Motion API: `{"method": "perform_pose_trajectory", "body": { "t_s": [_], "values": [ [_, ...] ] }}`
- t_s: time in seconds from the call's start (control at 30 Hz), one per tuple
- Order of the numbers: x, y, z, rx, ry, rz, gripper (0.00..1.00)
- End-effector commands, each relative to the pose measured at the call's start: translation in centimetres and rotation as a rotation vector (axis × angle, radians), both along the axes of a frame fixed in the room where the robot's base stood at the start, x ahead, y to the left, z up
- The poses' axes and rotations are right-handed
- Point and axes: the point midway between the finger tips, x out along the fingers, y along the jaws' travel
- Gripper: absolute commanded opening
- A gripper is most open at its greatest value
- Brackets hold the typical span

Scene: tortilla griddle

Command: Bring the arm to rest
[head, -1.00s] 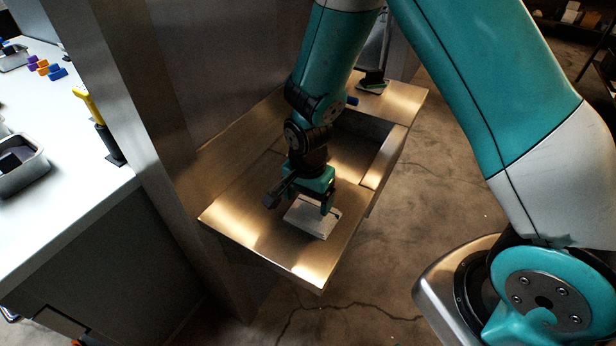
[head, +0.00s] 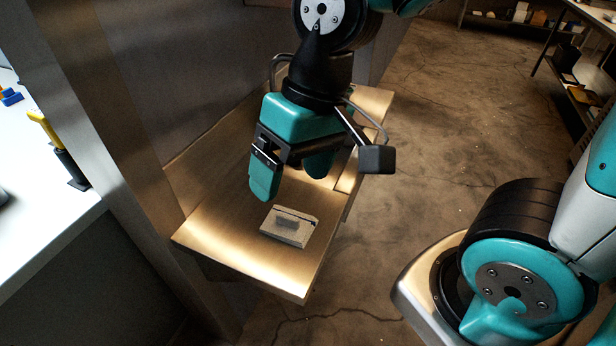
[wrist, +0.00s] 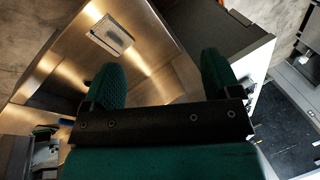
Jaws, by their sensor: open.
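My gripper (head: 290,182) is open and empty, with its two teal fingers spread apart. In the head view it hangs above and behind a flat whitish block (head: 289,226) with a dark mark on top. The block lies on a metal shelf (head: 235,245) near its front end. In the wrist view my gripper (wrist: 160,82) shows its fingers apart with nothing between them. The block (wrist: 110,36) lies on the shelf beyond the left finger. Part of the shelf is hidden behind my gripper in the head view.
A metal post and wall panel stand left of the shelf. A white counter (head: 45,215) at the left holds a yellow-and-black tool (head: 60,150) and a blue piece. Cracked floor (head: 440,120) lies open to the right. Racks stand at the far right.

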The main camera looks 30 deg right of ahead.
Motion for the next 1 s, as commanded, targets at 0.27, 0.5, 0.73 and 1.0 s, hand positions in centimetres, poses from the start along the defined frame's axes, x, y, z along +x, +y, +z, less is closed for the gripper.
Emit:
{"method": "perform_pose_trajectory", "body": {
  "t_s": [0.27,0.5,0.73,1.0],
  "values": [
    [-4.8,0.4,2.2,0.06,-0.116,0.351,0.83],
    [-4.8,0.4,2.2,0.061,-0.117,0.355,0.83],
    [-4.8,0.4,2.2,0.06,-0.117,0.355,0.83],
    [-4.8,0.4,2.2,0.06,-0.117,0.355,0.83]
  ]
}}
